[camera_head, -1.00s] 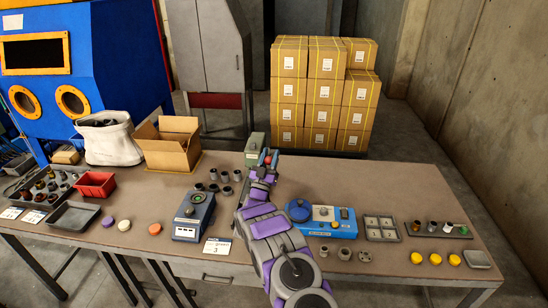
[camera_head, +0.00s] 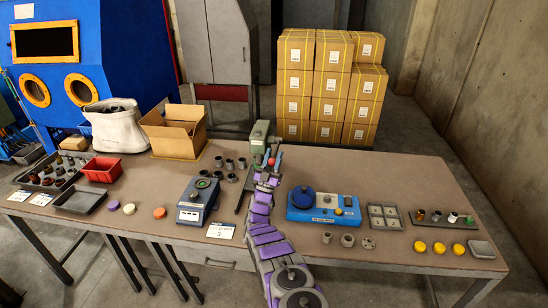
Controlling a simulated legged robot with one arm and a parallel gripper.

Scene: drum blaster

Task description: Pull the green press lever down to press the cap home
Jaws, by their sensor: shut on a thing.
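The green press (camera_head: 259,133) stands at the back edge of the table, in the middle of the camera_head view. Part of its dark base (camera_head: 243,190) shows left of my arm. A red knob (camera_head: 271,161) shows at the end of my arm, just in front of the press head; it appears to be the lever's end. My gripper (camera_head: 272,158) is shut around this lever end. The rest of the lever, the cap and the spot under the press head are hidden behind my gripper and arm.
Several dark cups (camera_head: 230,164) stand left of the press. A blue device (camera_head: 197,200) is left of my arm and another blue device (camera_head: 324,207) with a round knob is right. An open cardboard box (camera_head: 174,133) stands at the back left. The back right tabletop is clear.

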